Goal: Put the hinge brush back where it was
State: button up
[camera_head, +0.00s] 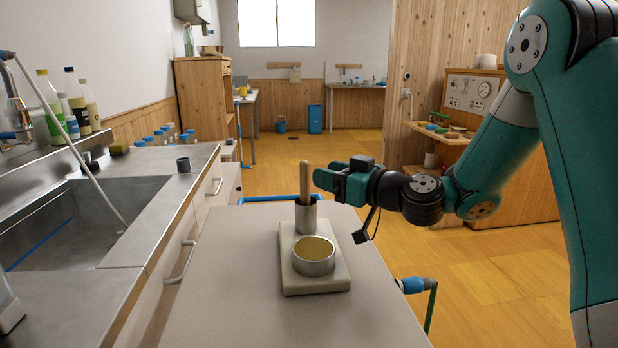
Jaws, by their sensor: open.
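A pale wooden handle (304,180), which looks like the hinge brush, stands nearly upright in a grey metal cup (306,220). Its lower end is hidden inside the cup. The cup stands at the back of a cream board (288,272) on the grey worktop (220,305). A round metal dish (314,266) with a yellowish inside sits at the front of the board. My gripper (322,180) is open, just right of the handle at about its height, with fingers pointing left. I cannot tell whether they touch it.
A steel sink (75,225) with a counter lies to the left, with bottles (78,100) and small blue-capped jars (160,135) behind. A blue-handled tool (412,285) is at the worktop's right edge. The worktop's front is clear.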

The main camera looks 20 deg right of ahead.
jog(key=b+v, duration=0.1)
jog(key=v, duration=0.4)
jog(key=s+a+f+n+g+y, duration=0.1)
jog(key=s+a+f+n+g, duration=0.25)
jog(key=s+a+g, duration=0.9)
jog(key=s+d+f+m+g+h, duration=0.1)
jog(key=s+h, duration=0.5)
jog(key=s, duration=0.8)
jog(key=shift+s+d+f+m+g+h, duration=0.25)
jog(key=shift+f+m+g+h, duration=0.15)
jog(key=shift+f+m+g, duration=0.6)
jog(key=shift+a+r+t, duration=0.1)
jog(key=shift+r+t, duration=0.1)
jog(key=shift+t, duration=0.05)
